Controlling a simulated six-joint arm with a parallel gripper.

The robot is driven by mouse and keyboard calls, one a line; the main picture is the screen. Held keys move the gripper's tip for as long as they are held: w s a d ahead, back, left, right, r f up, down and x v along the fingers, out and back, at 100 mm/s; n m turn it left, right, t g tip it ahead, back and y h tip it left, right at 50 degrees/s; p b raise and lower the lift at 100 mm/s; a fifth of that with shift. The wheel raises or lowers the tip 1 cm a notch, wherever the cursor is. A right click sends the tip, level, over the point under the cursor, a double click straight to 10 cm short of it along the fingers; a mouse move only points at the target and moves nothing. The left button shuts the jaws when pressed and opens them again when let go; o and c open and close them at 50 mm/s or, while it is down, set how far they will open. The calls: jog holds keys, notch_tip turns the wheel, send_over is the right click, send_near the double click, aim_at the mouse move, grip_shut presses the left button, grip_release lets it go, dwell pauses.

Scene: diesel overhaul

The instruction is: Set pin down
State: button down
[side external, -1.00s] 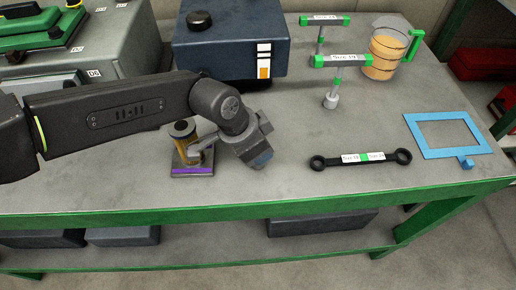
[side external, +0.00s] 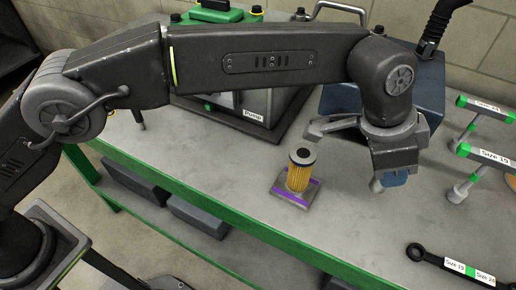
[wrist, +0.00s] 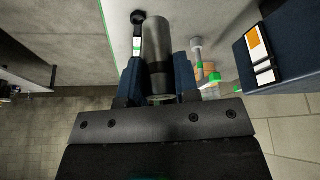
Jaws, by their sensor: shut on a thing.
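The pin (wrist: 157,48) is a dark grey metal cylinder, seen close up in the wrist view. My gripper (wrist: 157,70) is shut on it, with a blue finger on each side. In the side view my gripper (side external: 388,182) is above the bench, right of the yellow filter. A grey rounded end shows beside its blue fingertip there, probably the pin; most of the pin is hidden. I cannot tell its exact height above the bench.
The yellow filter (side external: 299,172) stands on a small plate with a purple stripe (side external: 303,195). A dark blue box (side external: 345,98) is behind my gripper. A black double-ended wrench (side external: 450,262) lies at front right. T-handled tools (side external: 484,152) stand at right. Clear bench lies in front of my gripper.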

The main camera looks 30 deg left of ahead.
notch_tip(320, 180, up, 3)
jog(key=shift+f, duration=0.2)
jog(key=w+a+r, duration=0.1)
jog(key=w+a, duration=0.4)
jog(key=a, duration=0.6)
jog(key=w+a+r, duration=0.1)
jog(key=w+a, duration=0.3)
jog(key=a, duration=0.7)
jog(key=s+a+f+n, duration=0.1)
jog(key=s+a, duration=0.2)
jog(key=a, duration=0.9)
jog(key=s+a+f, duration=0.1)
jog(key=s+a, duration=0.2)
jog(key=a, duration=0.9)
jog(key=shift+w+d+f, duration=0.15)
jog(key=shift+d+f, duration=1.85)
jog(key=shift+f, duration=0.65)
jog(key=shift+w+d+f, duration=0.2)
jog(key=shift+d+f, duration=1.8)
jog(key=shift+f, duration=0.65)
jog(key=shift+w+d+f, duration=0.15)
jog(key=shift+d+f, duration=1.85)
jog(key=shift+f, duration=0.65)
jog(key=shift+f, duration=0.2)
